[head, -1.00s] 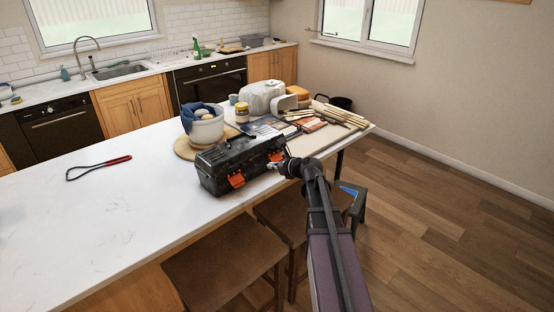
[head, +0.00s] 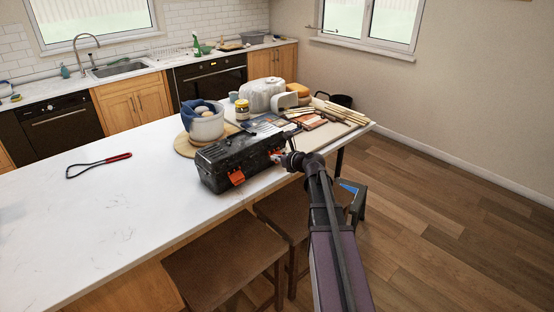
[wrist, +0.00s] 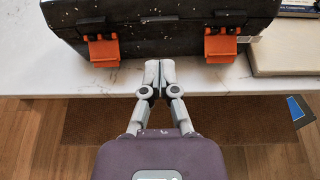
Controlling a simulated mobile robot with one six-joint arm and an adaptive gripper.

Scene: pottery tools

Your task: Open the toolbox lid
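The black toolbox (head: 240,158), speckled with pale marks, sits near the front edge of the white counter. Its lid looks closed in the head view. The wrist view shows the front of the toolbox (wrist: 170,38) with a left orange latch (wrist: 103,52) and a right orange latch (wrist: 232,46); both stick out from the front. My gripper (wrist: 159,72) has its fingertips together with nothing between them. It is in front of the toolbox, between the two latches in the wrist view. In the head view my gripper (head: 282,158) is by the toolbox's right end; contact cannot be told.
A pot with a blue cloth (head: 203,121) stands on a round board behind the toolbox. A yellow-lidded jar (head: 242,111), books and wooden tools (head: 345,113) lie to the right. A red-handled loop tool (head: 98,166) lies left. Stools (head: 225,262) stand below the counter edge.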

